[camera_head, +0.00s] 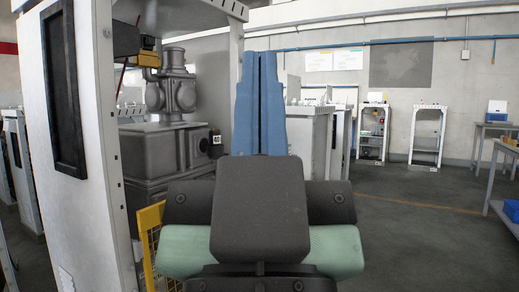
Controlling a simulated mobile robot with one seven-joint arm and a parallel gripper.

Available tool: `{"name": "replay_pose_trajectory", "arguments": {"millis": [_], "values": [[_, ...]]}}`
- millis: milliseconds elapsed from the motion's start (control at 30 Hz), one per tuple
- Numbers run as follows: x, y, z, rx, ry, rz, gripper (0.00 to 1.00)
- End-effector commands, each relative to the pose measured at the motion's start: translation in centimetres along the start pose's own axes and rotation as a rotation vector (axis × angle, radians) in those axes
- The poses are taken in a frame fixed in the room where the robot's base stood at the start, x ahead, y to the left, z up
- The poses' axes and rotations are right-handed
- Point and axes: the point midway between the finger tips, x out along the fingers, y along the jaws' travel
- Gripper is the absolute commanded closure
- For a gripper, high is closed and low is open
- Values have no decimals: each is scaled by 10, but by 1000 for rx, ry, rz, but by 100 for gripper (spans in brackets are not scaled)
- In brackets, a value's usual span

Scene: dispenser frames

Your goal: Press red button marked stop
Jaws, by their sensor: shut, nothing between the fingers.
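I cannot make out a red button marked stop in the head view; it may be hidden or out of the picture. My gripper (259,56) is in the middle, with its two blue fingers together and nothing between them. It points up and away in the picture, in front of the white cabinets. My dark wrist hides what lies low in the middle. A tall white machine frame (88,140) with a dark panel (63,95) stands close on the left, apart from my gripper.
Dark grey machinery (150,160) stands inside the frame, left of my gripper. A yellow mesh guard (150,235) is low beside it. White cabinets (308,140) stand behind. Open floor (420,220) lies to the right, with a table (497,180) at the edge.

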Motion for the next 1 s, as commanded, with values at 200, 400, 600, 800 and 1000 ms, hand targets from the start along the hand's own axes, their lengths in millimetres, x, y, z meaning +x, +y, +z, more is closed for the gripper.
{"name": "replay_pose_trajectory", "arguments": {"millis": [200,400,600,800,1000], "values": [[0,0,0,0,0,0,100],[0,0,0,0,0,0,100],[4,0,-4,0,0,0,100],[29,0,-28,0,0,0,100],[74,0,-71,0,0,-1,100]]}}
